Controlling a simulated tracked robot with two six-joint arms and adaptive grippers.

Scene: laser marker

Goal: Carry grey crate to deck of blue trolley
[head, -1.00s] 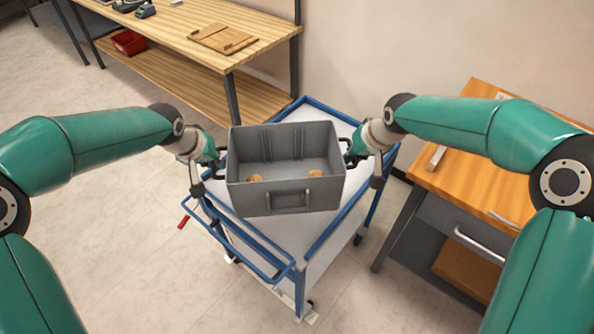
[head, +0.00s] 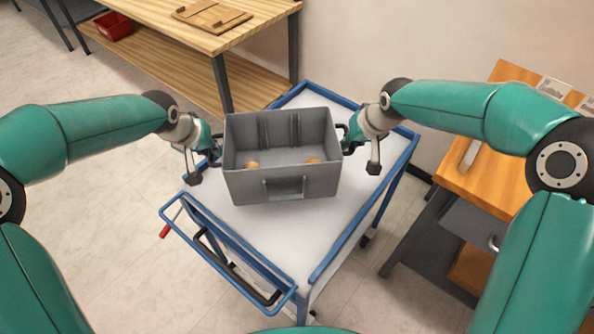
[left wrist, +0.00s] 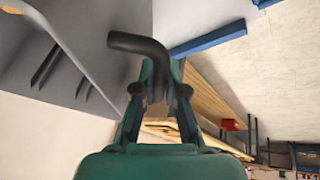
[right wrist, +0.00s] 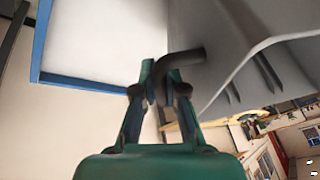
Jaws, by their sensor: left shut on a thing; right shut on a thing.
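The grey crate (head: 284,188) is level between my grippers in the head view, with a few round tan pieces (head: 312,160) inside. My left gripper (head: 216,153) is shut on the crate's dark left side handle, which shows in the left wrist view (left wrist: 138,42). My right gripper (head: 347,143) is shut on the right side handle, which shows in the right wrist view (right wrist: 180,60). The blue trolley's pale deck (head: 260,232) lies below the crate. I cannot tell whether the crate's underside touches the deck.
A wooden-topped desk (head: 480,160) stands close on the right.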

